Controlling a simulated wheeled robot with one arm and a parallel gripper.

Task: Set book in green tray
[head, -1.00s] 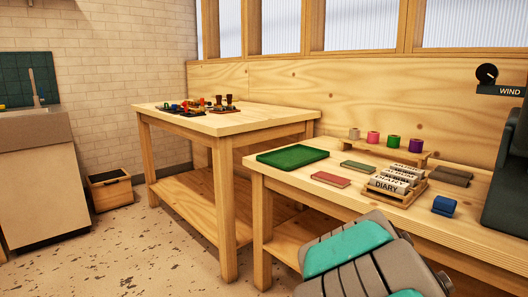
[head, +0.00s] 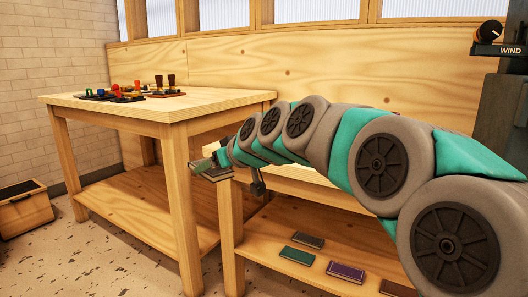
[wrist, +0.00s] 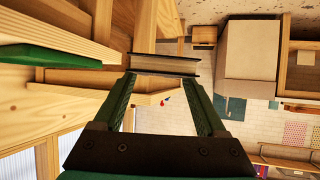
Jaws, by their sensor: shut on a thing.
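My gripper (wrist: 163,77) is shut on a book (wrist: 165,65), with a finger at each end of it. The book has dark covers and its pale page edge faces the wrist camera. In the head view the book (head: 204,170) is held out past the near left corner of the right-hand bench, beside the left-hand table's front edge. The green tray (wrist: 50,56) shows at the left of the wrist view, apart from the book. In the head view my arm hides the tray and most of the bench top.
The left-hand table (head: 150,108) carries several small stamp-like items (head: 130,92) and has a low shelf. Several books, including a purple one (head: 345,271), lie on the bench's lower shelf (head: 300,240). A wooden box (head: 22,208) stands on the floor at left.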

